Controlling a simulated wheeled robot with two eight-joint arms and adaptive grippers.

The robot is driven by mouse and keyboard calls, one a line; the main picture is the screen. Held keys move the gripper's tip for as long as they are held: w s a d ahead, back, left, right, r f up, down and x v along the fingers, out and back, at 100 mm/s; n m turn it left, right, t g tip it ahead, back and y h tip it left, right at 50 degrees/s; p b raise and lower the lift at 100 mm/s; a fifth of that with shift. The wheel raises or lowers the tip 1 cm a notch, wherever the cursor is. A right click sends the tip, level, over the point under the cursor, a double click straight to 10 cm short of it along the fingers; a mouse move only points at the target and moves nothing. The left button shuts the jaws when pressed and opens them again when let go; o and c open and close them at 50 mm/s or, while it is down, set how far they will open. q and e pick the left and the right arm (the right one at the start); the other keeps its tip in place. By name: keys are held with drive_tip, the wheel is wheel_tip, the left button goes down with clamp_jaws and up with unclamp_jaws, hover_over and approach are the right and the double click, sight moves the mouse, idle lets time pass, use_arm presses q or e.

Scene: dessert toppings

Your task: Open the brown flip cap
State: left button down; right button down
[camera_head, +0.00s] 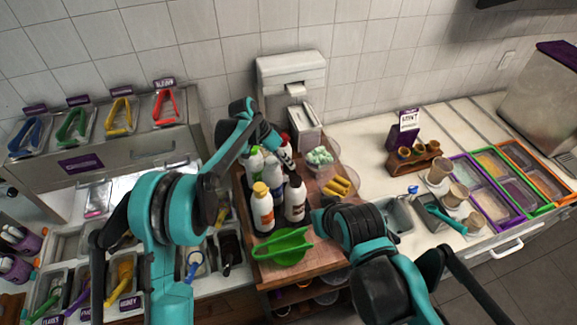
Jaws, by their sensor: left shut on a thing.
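A white bottle (295,204) with a dark brown cap (295,181) stands upright on the wooden board (250,225). My left gripper (274,141) is shut at the back of the bottle group, apart from this brown cap in the picture. It seems closed on one of the rear bottles (271,173), but its fingertips are small and partly hidden, so I cannot tell exactly which. My right arm comes in from the lower right, just right of the brown-capped bottle. Its fingers are hidden behind my own links.
A yellow-capped bottle (262,210) stands left of the brown-capped one. A green juicer-like tool (283,246) lies in front. A clear bowl (320,158) and yellow pieces (336,187) are to the right. A dispenser (290,75) stands behind. The counter beyond the board is partly free.

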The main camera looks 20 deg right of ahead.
use_arm(q)
drive_tip(key=shift+w+a+f+n+g+h+b, duration=0.25)
drive_tip(key=shift+g+h+b, duration=0.2)
drive_tip(key=shift+g+b, duration=0.25)
drive_tip(key=shift+w+f+n+g+h+b, duration=0.15)
drive_tip(key=shift+w+f+g+h+b, duration=0.15)
drive_tip(key=shift+g+h+b, duration=0.3)
drive_tip(key=shift+r, duration=0.1)
drive_tip(key=c, duration=1.5)
unclamp_jaws()
drive_tip(key=shift+y, duration=0.25)
